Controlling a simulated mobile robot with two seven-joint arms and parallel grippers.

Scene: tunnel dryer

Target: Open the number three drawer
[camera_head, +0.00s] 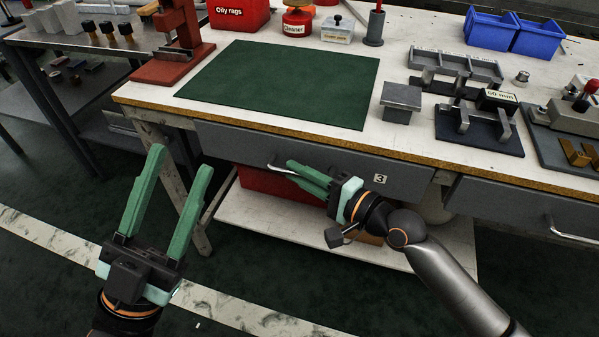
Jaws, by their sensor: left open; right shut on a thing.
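The number three drawer (232,139) is a grey front under the workbench top, with a white "3" label (380,179) at its right. It looks closed, flush under the bench edge. Its metal bar handle (276,167) shows at the left tip of my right gripper (291,170). The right gripper's green fingers are shut on the handle, which they partly hide. My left gripper (183,158) is open and empty, in front of the bench's left leg, apart from the drawer.
Another grey drawer (500,203) with a bar handle is at the right. A green mat (285,82) lies on the bench top (395,150). A lower shelf (270,217) holds a red box (262,185). The floor in front at the left is free.

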